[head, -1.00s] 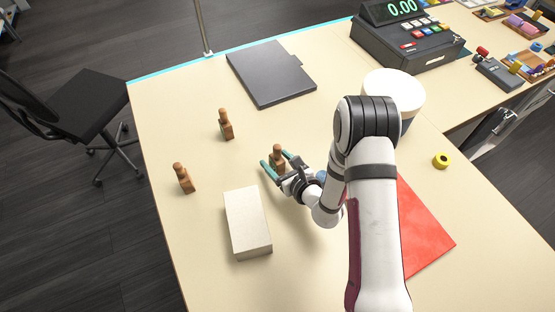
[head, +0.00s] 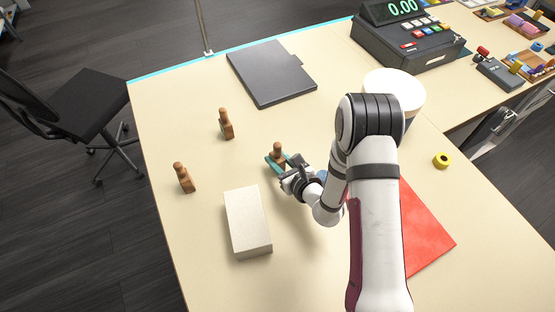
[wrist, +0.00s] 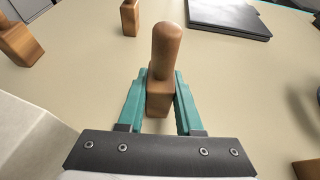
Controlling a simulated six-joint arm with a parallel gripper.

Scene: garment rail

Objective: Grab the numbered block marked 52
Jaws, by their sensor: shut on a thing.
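Three brown wooden blocks with knobbed handles stand upright on the table. My gripper (head: 278,162) is shut on one of them, the nearest wooden block (head: 278,149); in the wrist view this block (wrist: 164,60) stands between the teal fingers (wrist: 160,98), which touch its lower body. A second wooden block (head: 226,124) stands farther back to the left, and a third wooden block (head: 183,178) stands at the far left. Both also show at the top left of the wrist view. No number is readable on any block, so I cannot tell which is marked 52.
A white box (head: 248,222) lies in front of the held block. A dark grey flat case (head: 271,74) lies at the back. A red sheet (head: 425,235), a white round container (head: 397,92), a yellow ring (head: 441,160) and a cash register (head: 408,40) are to the right.

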